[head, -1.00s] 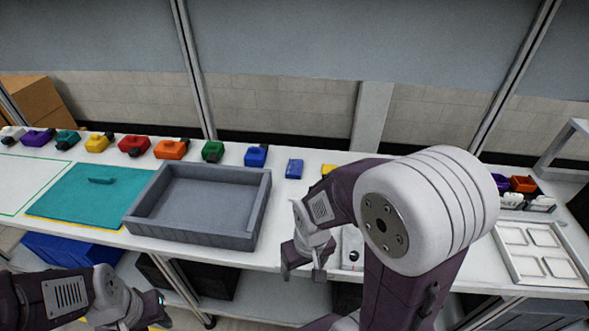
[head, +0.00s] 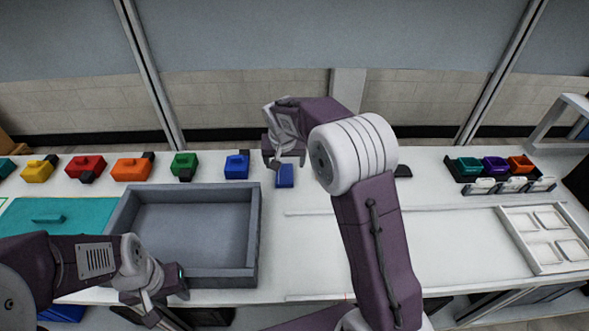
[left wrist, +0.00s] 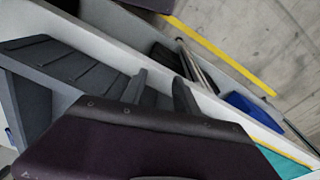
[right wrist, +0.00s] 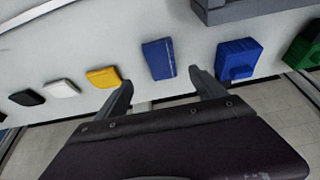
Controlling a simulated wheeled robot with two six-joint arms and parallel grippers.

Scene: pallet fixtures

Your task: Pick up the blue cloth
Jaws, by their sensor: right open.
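The blue cloth (head: 284,176) is a small flat folded piece on the white table, behind and right of the grey tray. In the right wrist view the cloth (right wrist: 158,59) lies just beyond the fingertips, roughly centred between them. My right gripper (head: 286,161) is open and empty, above the cloth and partly covering its far side in the head view. The open fingers also show in the right wrist view (right wrist: 161,82). My left gripper (head: 168,302) is low by the tray's front edge. Its fingers stand apart with nothing between them in the left wrist view (left wrist: 160,78).
The grey tray (head: 255,235) stands empty at left. A yellow cloth (right wrist: 103,78) lies on the cloth's other side. Small bins (head: 494,165) and a white tray (head: 520,240) are at right.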

